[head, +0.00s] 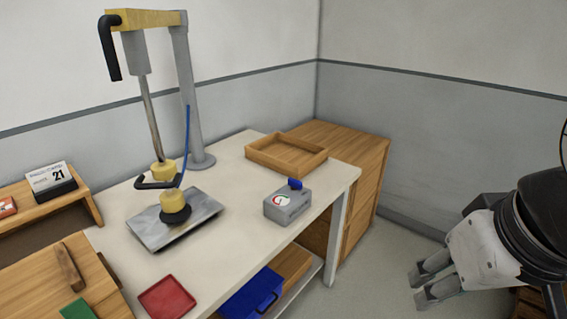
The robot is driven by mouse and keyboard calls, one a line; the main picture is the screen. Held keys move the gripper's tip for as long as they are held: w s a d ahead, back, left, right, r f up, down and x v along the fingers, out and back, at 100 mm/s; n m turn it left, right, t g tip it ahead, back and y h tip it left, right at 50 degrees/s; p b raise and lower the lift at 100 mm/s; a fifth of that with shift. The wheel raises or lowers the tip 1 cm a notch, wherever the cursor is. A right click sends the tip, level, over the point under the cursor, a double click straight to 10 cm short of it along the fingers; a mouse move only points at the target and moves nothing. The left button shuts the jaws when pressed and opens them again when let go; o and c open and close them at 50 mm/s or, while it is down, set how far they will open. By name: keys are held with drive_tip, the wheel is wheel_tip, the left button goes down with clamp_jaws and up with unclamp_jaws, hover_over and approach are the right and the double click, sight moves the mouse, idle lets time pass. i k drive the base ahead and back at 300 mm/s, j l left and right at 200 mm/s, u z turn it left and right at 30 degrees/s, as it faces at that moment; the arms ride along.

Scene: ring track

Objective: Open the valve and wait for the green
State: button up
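A small grey box (287,208) sits on the white table near its right front edge. It has a blue knob (295,183) on top and a round white dial with red on it (281,200) on its front. Whether this knob is the valve I cannot tell for sure; the dial reading is too small to make out. I see no lit green signal. My gripper (420,286) is at the lower right, beyond the table's right end and well apart from the box. Its two fingers are spread, with nothing between them.
A tall stand with a yellow arm (150,18) and black handle rises over a metal plate (172,222) on the table. An empty wooden tray (318,158) lies behind the box. A red tray (167,298) and a blue case (252,294) are in front. Floor is clear right of the table.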

sight(295, 184)
drive_tip(key=i+l+u, duration=0.25)
drive_tip(key=i, duration=0.15)
drive_tip(key=i+l+u, duration=0.2)
drive_tip(key=i, duration=0.25)
